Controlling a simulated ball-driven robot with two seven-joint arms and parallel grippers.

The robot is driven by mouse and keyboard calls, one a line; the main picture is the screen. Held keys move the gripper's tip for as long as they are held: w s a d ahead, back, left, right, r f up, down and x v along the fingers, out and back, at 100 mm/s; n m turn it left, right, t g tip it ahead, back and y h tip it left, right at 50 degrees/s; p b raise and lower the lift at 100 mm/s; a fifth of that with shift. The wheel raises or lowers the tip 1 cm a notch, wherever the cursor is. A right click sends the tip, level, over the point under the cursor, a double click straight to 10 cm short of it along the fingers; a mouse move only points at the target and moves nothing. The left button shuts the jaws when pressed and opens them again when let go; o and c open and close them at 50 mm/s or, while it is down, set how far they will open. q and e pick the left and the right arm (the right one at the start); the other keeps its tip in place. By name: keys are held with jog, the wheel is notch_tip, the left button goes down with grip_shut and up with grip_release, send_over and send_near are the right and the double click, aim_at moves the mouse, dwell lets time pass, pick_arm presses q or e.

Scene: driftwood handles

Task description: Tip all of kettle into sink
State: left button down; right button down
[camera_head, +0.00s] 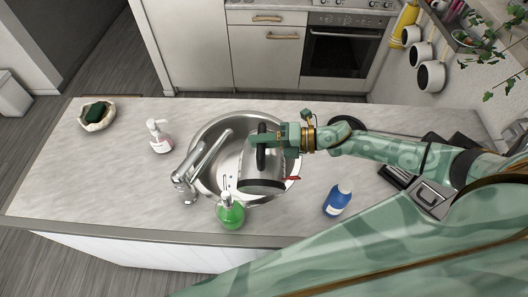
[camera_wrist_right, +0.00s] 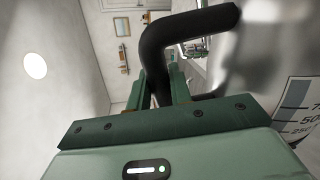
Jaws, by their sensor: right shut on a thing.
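The kettle (camera_head: 266,172) is silver with a black handle and dark base, and it is tilted over the round steel sink (camera_head: 210,182). My right gripper (camera_head: 262,139) is shut on the kettle's black handle. In the right wrist view the handle (camera_wrist_right: 185,32) passes between the fingers (camera_wrist_right: 162,90), and the shiny kettle body (camera_wrist_right: 270,55) with volume marks is at the right. The spout is not clear, and I cannot see any liquid flowing. My left gripper is not in view.
A steel faucet (camera_head: 187,182) reaches over the sink from the left. The counter's left part is mostly clear.

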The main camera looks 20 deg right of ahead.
jog(key=shift+n, duration=0.4)
jog(key=s+r+p, duration=0.1)
jog(key=r+p, duration=0.1)
jog(key=r, duration=0.1)
jog(key=s+a+r+p, duration=0.1)
jog(key=shift+s+a+r, duration=0.1)
jog(key=shift+s+r, duration=0.1)
jog(key=shift+s, duration=0.1)
jog(key=s+a+f+n+t+b, duration=0.1)
jog(key=s+a+n+b, duration=0.2)
jog(key=s+n+b, duration=0.25)
jog(key=s+a+f+n+t+b, duration=0.1)
jog(key=s+a+n+t+b, duration=0.2)
jog(key=s, duration=0.4)
notch_tip(320, 180, down, 6)
jog(key=s+a+n+b, duration=0.1)
jog(key=s+n+b, duration=0.3)
jog(key=b, duration=0.7)
notch_tip(320, 180, up, 6)
jog(key=w+p, duration=0.1)
jog(key=p, duration=0.4)
jog(key=shift+w+a+r+n+g+y+p, duration=0.2)
jog(key=shift+n+g+y+p, duration=0.1)
jog(key=shift+n+g, duration=0.15)
jog(key=shift+f, duration=0.15)
